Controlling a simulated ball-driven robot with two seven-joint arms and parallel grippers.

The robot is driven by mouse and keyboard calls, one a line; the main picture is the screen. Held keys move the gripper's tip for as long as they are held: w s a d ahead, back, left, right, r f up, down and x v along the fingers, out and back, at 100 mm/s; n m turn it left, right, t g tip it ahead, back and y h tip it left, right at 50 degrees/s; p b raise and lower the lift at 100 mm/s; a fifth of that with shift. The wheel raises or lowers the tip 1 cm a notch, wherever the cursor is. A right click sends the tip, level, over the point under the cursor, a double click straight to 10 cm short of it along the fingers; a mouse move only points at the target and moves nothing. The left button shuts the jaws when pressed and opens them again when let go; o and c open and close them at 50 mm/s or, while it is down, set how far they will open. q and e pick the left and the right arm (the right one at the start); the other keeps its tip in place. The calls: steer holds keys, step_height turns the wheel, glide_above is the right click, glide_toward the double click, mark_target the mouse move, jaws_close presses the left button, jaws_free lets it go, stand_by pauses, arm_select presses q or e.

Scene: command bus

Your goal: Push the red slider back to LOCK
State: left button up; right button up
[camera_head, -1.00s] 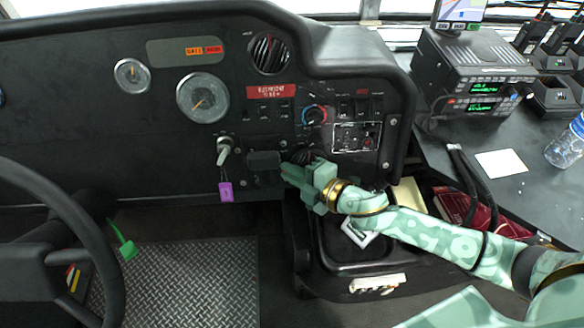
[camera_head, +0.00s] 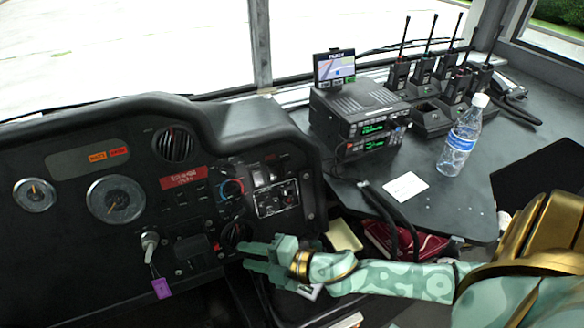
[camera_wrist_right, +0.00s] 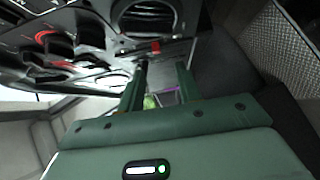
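The red slider (camera_head: 217,246) shows as a small red piece at the right end of a black block (camera_head: 193,246) low on the dashboard. In the right wrist view a small red piece (camera_wrist_right: 155,47) shows just beyond the fingertips, roughly in line with the gap between them. My right gripper (camera_head: 243,256) is to the right of the slider in the head view, with a small gap and no clear contact. Its two fingers (camera_wrist_right: 162,66) are apart with nothing held between them. The LOCK marking is too small to read. My left gripper is out of view.
A key switch (camera_head: 150,241) with a purple tag (camera_head: 161,288) is left of the block. A round black knob (camera_head: 237,232) is close above my right fingers. A radio stack (camera_head: 360,120), a water bottle (camera_head: 462,138) and a white card (camera_head: 405,186) are on the side counter.

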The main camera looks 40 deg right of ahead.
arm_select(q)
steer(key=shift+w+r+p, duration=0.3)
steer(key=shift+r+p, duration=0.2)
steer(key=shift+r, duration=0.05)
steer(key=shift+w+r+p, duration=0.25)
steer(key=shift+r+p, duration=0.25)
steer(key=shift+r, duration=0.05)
arm_select(e)
steer(key=v, duration=0.9)
steer(key=shift+s, duration=0.15)
